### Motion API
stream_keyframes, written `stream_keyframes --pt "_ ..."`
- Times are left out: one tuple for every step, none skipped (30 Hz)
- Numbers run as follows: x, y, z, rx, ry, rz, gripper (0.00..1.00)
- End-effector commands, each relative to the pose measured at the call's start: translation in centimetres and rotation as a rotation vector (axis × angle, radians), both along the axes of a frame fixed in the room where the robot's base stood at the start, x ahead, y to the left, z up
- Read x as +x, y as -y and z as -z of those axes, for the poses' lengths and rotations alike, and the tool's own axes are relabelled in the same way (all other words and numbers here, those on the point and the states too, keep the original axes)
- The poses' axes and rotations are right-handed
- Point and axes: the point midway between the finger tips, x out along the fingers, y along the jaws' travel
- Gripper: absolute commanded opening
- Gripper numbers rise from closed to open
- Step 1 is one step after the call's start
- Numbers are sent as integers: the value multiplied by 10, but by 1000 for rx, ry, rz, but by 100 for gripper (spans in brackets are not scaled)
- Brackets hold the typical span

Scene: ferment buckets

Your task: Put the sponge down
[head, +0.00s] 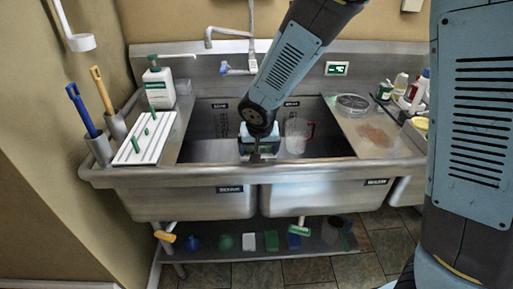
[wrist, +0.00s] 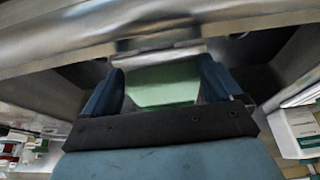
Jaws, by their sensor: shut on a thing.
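My gripper (head: 257,156) hangs low in front of the two-basin steel sink (head: 320,170), near the divider in the head view. In the wrist view my gripper (wrist: 163,84) has its two blue fingers on either side of a pale green sponge (wrist: 165,86), and it is shut on it. The sponge is hard to make out in the head view, where my arm and gripper cover that spot. A steel edge runs across the top of the wrist view.
A clear jug (head: 297,136) with a red handle stands in the right basin. A white rack (head: 145,139) and a bottle (head: 157,84) stand on the left drainboard. The lower shelf (head: 225,258) holds several small blocks and brushes. The right drainboard holds a round dish (head: 352,103).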

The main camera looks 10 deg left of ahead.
Motion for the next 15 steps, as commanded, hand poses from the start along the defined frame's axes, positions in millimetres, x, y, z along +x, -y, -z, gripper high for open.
stream_keyframes --pt "0 0 0 0 0 0 68" --pt "0 0 1 0 0 0 68" --pt "0 0 2 0 0 0 68" --pt "0 0 2 0 0 0 68" --pt "0 0 3 0 0 0 68" --pt "0 0 4 -1 -1 0 68" --pt "0 0 5 -1 -1 0 68" --pt "0 0 6 -1 -1 0 68" --pt "0 0 7 -1 -2 0 68" --pt "0 0 8 -1 -2 0 68" --pt "-1 1 9 -3 -2 1 68" --pt "-1 1 11 -3 -3 1 68" --pt "-1 1 12 -3 -3 1 68" --pt "-1 1 13 -4 -4 1 68" --pt "-1 1 14 -4 -5 1 68"
